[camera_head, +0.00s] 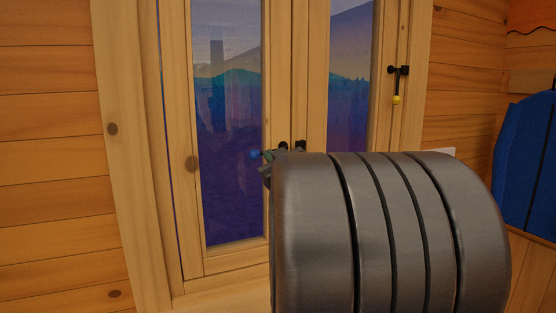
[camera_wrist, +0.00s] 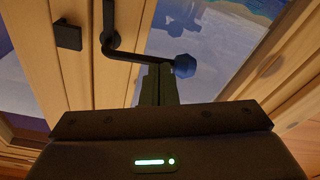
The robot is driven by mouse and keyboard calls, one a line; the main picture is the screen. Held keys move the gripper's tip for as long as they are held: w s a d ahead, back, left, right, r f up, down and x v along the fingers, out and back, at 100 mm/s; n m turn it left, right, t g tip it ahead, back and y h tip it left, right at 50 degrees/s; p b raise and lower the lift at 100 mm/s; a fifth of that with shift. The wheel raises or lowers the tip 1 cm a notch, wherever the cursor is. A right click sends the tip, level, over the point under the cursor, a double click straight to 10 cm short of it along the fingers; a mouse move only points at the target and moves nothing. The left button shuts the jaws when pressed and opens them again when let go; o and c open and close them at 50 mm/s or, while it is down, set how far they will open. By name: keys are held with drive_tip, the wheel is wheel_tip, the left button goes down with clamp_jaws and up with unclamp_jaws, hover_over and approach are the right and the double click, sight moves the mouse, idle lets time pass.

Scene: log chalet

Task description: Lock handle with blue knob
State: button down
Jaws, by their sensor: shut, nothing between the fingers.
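The handle with the blue knob is mounted on the window's middle stile. Its blue knob (camera_head: 255,154) points left of the black pivot (camera_head: 283,146) in the head view, so the handle lies about level. In the wrist view the blue knob (camera_wrist: 185,65) sits at the end of the bent black lever (camera_wrist: 130,56). A black catch block (camera_wrist: 68,35) stands on the neighbouring sash, across the pivot from the knob, apart from the lever. My gripper (camera_wrist: 158,72) is shut and empty, its fingertips right at the lever beside the knob. Contact is hard to tell.
A second handle with a yellow knob (camera_head: 396,99) hangs down on the right window frame. Glass panes (camera_head: 230,190) lie beside the stile. My arm hides the lower right of the window. A blue chair or cushion (camera_head: 528,165) is at the far right.

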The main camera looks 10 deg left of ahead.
wheel_tip(320, 180, up, 5)
drive_tip(key=a+p, duration=0.2)
drive_tip(key=p, duration=0.1)
drive_tip(key=f+b+v, duration=0.1)
drive_tip(key=v, duration=0.9)
drive_tip(key=shift+w+d+f, duration=0.2)
drive_tip(key=shift+f, duration=0.05)
drive_tip(key=shift+d+r, duration=0.1)
drive_tip(key=shift+d, duration=0.05)
drive_tip(key=w+a+m+b, duration=0.1)
drive_tip(key=w+a+m, duration=0.2)
drive_tip(key=w+a, duration=0.3)
drive_tip(key=w, duration=0.3)
drive_tip(key=shift+a+f+m+t+b, duration=0.25)
drive_tip(key=shift+f+m+t+b, duration=0.05)
drive_tip(key=shift+f+m+b, duration=0.1)
